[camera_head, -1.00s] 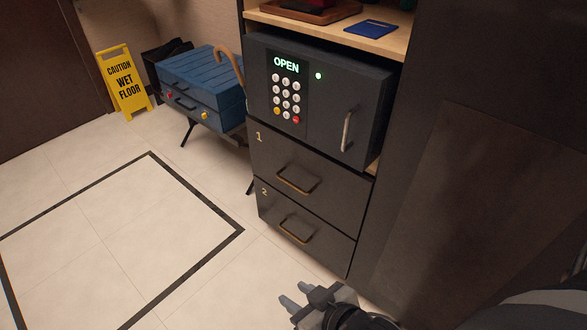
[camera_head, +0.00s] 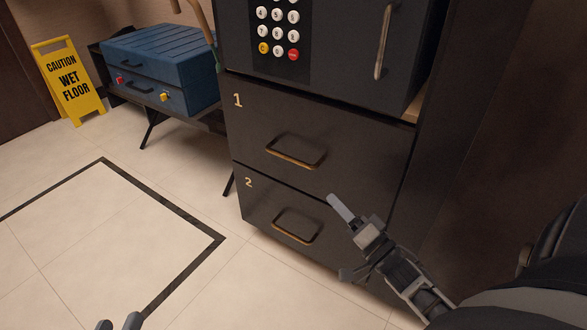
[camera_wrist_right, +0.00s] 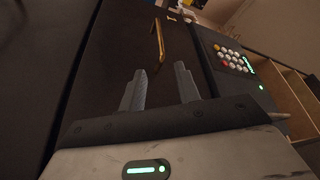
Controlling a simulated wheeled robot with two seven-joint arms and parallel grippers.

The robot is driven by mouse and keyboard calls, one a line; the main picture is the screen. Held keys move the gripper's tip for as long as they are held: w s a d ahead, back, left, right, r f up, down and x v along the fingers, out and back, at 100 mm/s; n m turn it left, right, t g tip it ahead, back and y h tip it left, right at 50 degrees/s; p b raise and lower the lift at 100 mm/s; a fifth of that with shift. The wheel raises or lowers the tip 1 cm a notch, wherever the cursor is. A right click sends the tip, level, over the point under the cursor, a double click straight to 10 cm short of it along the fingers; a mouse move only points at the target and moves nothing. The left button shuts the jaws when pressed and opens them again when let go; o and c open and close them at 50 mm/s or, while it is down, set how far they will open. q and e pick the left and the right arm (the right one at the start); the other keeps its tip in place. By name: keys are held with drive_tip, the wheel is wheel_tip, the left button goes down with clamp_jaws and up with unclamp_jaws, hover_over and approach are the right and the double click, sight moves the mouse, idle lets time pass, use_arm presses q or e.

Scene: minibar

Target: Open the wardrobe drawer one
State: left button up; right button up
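Drawer one (camera_head: 350,135), a dark front marked "1", is shut in the cabinet below the safe. Its bronze bar handle (camera_head: 292,160) is free. My right gripper (camera_head: 346,240) is open and empty, low and to the right of that handle, in front of the cabinet. In the right wrist view the open fingers (camera_wrist_right: 160,88) point towards the handle (camera_wrist_right: 158,40), which lies beyond the tips and apart from them. My left gripper (camera_head: 119,323) shows only its two fingertips at the bottom edge, apart, with nothing seen between them.
Drawer two (camera_head: 265,215) is shut below, with its own handle (camera_head: 295,228). The safe (camera_head: 350,40) with a keypad sits above. A blue case (camera_head: 160,65) on a stand and a yellow wet-floor sign (camera_head: 68,82) are at left. The tiled floor (camera_head: 100,225) in front is clear.

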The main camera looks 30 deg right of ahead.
sight(298, 162)
drive_tip(key=b+x, duration=0.3)
drive_tip(key=x, duration=1.1)
drive_tip(key=shift+b, duration=0.4)
drive_tip(key=shift+w+r, duration=0.1)
drive_tip(key=shift+w, duration=0.35)
use_arm(q)
drive_tip(key=shift+d+r+n+t+h, duration=0.5)
drive_tip(key=shift+r+n+h, duration=0.3)
drive_tip(key=shift+h, duration=0.1)
